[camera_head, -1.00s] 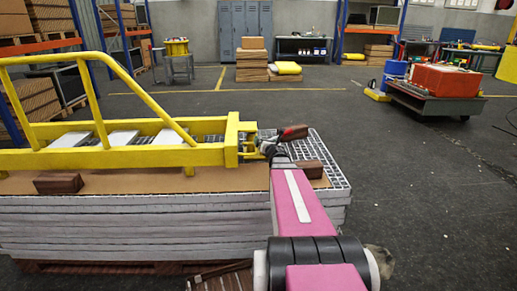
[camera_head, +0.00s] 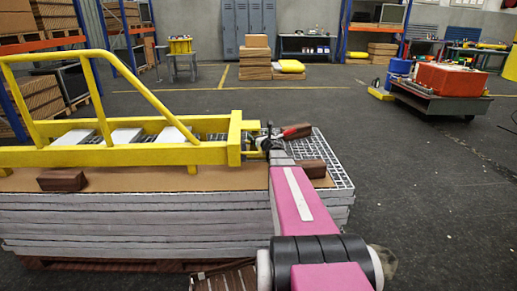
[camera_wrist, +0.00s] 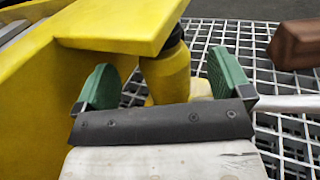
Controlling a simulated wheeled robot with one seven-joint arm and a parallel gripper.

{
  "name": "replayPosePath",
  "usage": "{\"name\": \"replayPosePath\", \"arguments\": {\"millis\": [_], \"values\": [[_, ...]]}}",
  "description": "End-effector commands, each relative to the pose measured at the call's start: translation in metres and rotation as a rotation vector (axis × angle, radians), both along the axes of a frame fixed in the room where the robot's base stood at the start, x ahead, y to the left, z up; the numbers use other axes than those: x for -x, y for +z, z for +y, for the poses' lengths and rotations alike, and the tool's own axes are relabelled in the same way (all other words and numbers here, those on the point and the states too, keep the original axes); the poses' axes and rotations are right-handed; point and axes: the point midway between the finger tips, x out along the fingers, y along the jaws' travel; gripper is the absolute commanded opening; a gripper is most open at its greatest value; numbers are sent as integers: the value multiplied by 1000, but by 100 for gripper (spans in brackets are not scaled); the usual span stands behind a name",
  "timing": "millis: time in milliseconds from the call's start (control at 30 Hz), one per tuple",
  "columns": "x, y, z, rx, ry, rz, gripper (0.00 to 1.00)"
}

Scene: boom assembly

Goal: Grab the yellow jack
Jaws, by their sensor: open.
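The yellow jack (camera_wrist: 168,75) stands upright in the wrist view, with a dark collar near its top, under the yellow plate at the end of the boom frame (camera_wrist: 130,25). My gripper (camera_wrist: 164,78) is open, with one green finger on either side of the jack. I cannot tell whether either finger touches it. In the head view my gripper (camera_head: 272,146) is at the right end of the yellow boom frame (camera_head: 110,157). The jack is too small and covered there to make out clearly.
A metal grating (camera_head: 340,178) lies on the stack of grey slabs (camera_head: 130,225). A brown block (camera_head: 312,168) sits right of my gripper, another (camera_head: 62,180) at the left. A red-handled rod (camera_head: 297,130) lies close behind. The floor to the right is clear up to a cart (camera_head: 440,102).

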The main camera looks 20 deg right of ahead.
Motion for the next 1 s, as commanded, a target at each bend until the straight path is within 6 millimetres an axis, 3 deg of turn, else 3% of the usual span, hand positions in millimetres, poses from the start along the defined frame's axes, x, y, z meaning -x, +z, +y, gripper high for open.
{"name": "replayPosePath", "arguments": {"millis": [33,200,467,700,767,1000], "values": [[-12,-1,-1,0,0,0,97],[-32,-1,1,0,-1,1,97],[-33,0,2,-1,-1,1,97],[-33,0,2,-1,-1,1,18],[-33,0,2,-1,-1,1,0],[-33,2,2,-1,2,-4,0]]}}
